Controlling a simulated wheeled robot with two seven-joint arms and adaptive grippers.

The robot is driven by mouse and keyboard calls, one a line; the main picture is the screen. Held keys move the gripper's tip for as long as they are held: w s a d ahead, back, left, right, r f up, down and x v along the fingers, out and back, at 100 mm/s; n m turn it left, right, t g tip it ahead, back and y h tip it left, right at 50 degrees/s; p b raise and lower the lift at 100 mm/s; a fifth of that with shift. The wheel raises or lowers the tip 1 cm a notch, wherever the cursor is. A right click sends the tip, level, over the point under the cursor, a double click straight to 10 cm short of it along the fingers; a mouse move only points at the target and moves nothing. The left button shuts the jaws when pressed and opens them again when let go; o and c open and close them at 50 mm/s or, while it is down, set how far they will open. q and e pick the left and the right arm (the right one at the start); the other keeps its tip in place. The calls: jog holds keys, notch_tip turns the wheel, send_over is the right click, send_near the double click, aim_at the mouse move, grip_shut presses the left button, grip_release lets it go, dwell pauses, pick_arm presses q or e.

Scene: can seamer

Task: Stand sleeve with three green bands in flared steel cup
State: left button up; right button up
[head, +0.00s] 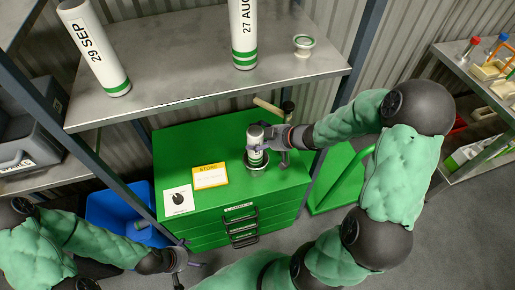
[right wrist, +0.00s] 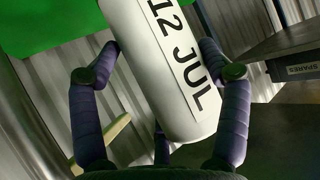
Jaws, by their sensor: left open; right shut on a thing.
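My right gripper (head: 277,143) is shut on a white sleeve (head: 255,136), whose lettering "12 JUL" shows in the right wrist view (right wrist: 170,60). Green shows near its lower end in the head view, but I cannot count the bands. The sleeve is close to upright over the flared steel cup (head: 258,170) on the green cabinet. Its lower end is at the cup's mouth; I cannot tell whether it rests on the bottom. My left gripper (head: 187,266) is open and empty, low in front of the cabinet.
The green cabinet (head: 190,145) bears a yellow card (head: 210,176) and a white dial card (head: 179,200). On the shelf (head: 190,78) above stand sleeves marked "29 SEP" (head: 93,45) and "27 AUG" (head: 243,32), plus a small cup (head: 303,45). A blue bin (head: 120,212) stands left.

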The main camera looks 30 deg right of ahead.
jog(key=shift+f+b, duration=1.1)
jog(key=shift+f, duration=0.7)
jog(key=shift+f, duration=0.15)
jog(key=o, duration=1.7)
jog(key=shift+p+v, duration=3.45)
jog(key=shift+v, duration=2.65)
